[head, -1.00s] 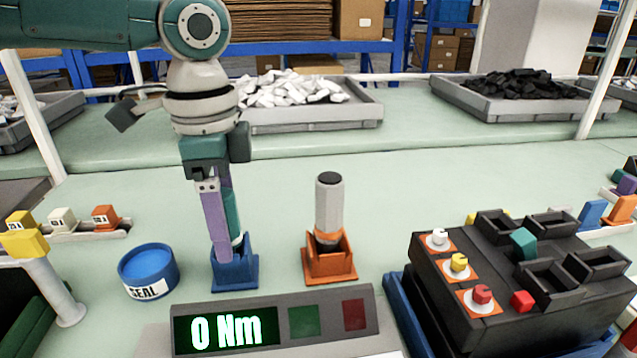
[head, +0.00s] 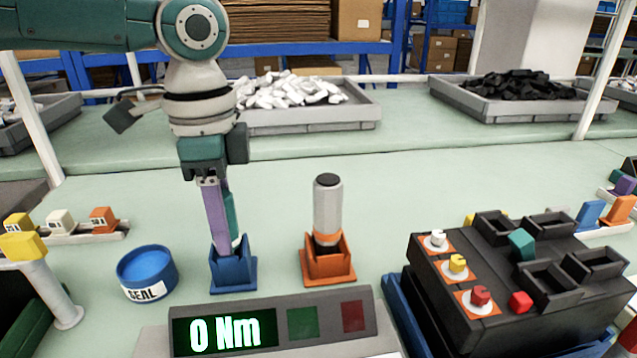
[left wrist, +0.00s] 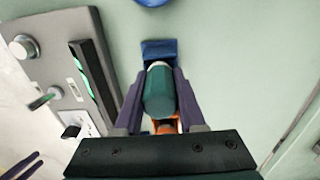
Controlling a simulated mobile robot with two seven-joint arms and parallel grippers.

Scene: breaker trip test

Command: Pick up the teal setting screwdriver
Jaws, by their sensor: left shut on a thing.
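The teal setting screwdriver (head: 231,218) stands upright in its blue holder (head: 233,274) on the bench. In the left wrist view the screwdriver's teal handle (left wrist: 160,92) lies between the purple fingers, with the blue holder (left wrist: 158,50) beyond it. My left gripper (head: 222,225) points down at the holder and is shut on the screwdriver's handle. One purple finger hides part of the handle in the head view. The screwdriver's lower end is hidden in the holder. My right gripper is not in view.
A grey tool (head: 328,205) stands in an orange holder (head: 328,266) to the right. A blue SEAL tub (head: 147,272) is at the left. A display reading 0 Nm (head: 225,333) is in front. A black breaker box (head: 520,275) stands at the right.

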